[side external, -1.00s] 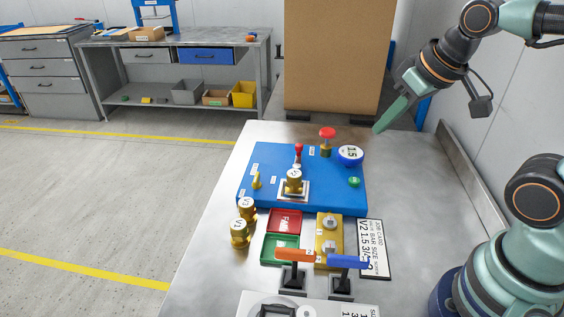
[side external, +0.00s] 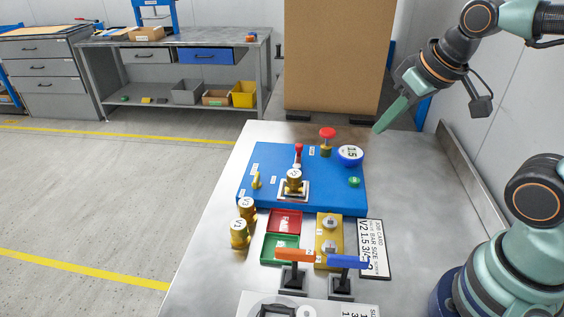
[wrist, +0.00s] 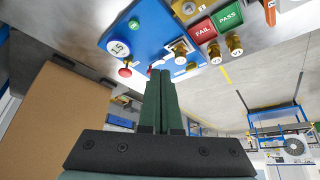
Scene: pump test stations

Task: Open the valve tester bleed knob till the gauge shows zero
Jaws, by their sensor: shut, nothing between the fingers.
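The blue valve tester (side external: 265,160) lies on the metal bench and shows in the wrist view (wrist: 152,20). Its round gauge (side external: 350,154), also in the wrist view (wrist: 118,48), reads 1.5. A red-topped knob (side external: 327,133) on a brass stem stands at its back edge. A red-handled lever (side external: 298,152), a small yellow knob (side external: 256,181) and a green button (side external: 354,182) are also on it. Its small labels are unreadable, so I cannot tell which is the bleed knob. A brass valve (side external: 294,181) stands in the middle seat. My gripper (side external: 377,130) is shut and empty, above and right of the tester's back.
Two brass valves (side external: 239,233) stand left of the red FAIL tray (side external: 284,221) and green tray (side external: 270,250). A large carton (side external: 335,55) is behind.

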